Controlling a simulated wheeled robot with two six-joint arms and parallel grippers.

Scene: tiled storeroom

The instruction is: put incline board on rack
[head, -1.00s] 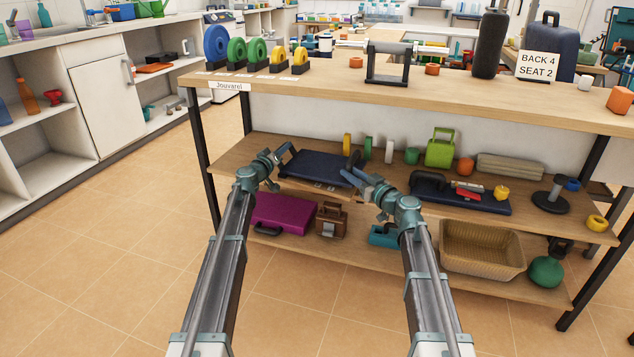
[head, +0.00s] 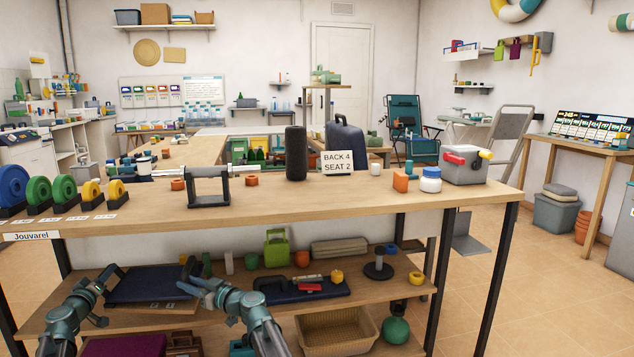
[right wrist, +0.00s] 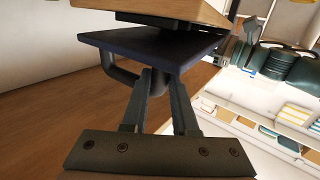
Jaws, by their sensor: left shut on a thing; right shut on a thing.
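A dark blue board (head: 152,284), which I take for the incline board, is at the left of the middle shelf. It also shows in the right wrist view (right wrist: 150,45). My left gripper (head: 106,277) is shut on its left-side handle. My right gripper (head: 186,287) is shut on its right-side handle; its fingers (right wrist: 158,78) meet the board's near side in the right wrist view. I cannot tell whether the board touches the shelf. A black stand (head: 209,187) with a metal bar across it, perhaps the rack, stands on the top surface.
Coloured discs (head: 38,193) line the left of the top surface (head: 300,198). A black cylinder (head: 296,153), a sign (head: 336,163) reading BACK 4 SEAT 2 and a grey box (head: 466,165) stand further right. The middle shelf (head: 360,300) holds another dark board (head: 305,288) right of my right gripper.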

